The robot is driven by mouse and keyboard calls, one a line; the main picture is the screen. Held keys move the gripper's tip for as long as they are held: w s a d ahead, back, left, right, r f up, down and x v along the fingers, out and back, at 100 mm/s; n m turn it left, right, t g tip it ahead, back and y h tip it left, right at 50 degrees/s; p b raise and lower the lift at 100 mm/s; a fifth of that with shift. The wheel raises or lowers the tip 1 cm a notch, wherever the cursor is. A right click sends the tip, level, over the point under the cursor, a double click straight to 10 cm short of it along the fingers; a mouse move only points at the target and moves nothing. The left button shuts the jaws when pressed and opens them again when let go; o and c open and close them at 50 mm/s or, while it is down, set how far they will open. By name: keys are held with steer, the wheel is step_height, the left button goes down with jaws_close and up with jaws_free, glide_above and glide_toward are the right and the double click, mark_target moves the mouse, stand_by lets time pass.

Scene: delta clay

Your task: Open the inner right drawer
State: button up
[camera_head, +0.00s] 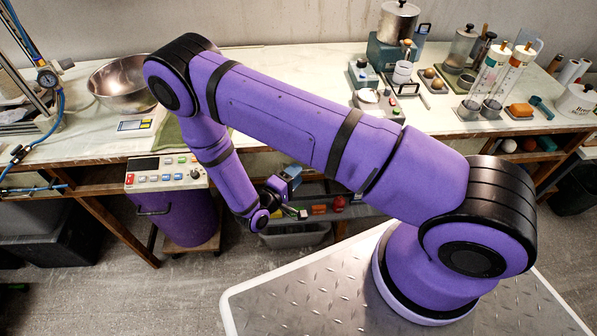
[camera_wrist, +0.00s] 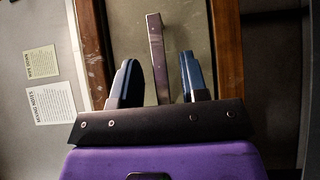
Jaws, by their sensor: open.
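In the wrist view a drawer front (camera_wrist: 112,30) shows as a dull greenish panel between brown wooden strips. A long metal bar handle (camera_wrist: 155,50) runs up its middle. My gripper (camera_wrist: 160,80) is open, with one dark blue finger on each side of the handle's line. I cannot tell how deep the handle sits between the fingers, and no contact shows. In the head view my gripper (camera_head: 287,180) is low under the bench's front edge, partly hidden by my wrist. The drawer front cannot be made out there, and I see no clear gap showing it open.
The bench (camera_head: 95,150) carries a metal bowl (camera_head: 122,82) and lab ware at the right. A purple drum with a control panel (camera_head: 165,173) stands left of my gripper. A low shelf with small coloured items (camera_head: 320,209) lies near it. Two paper notes (camera_wrist: 50,103) show left of the drawer.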

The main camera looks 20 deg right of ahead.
steer(key=shift+x, duration=0.95)
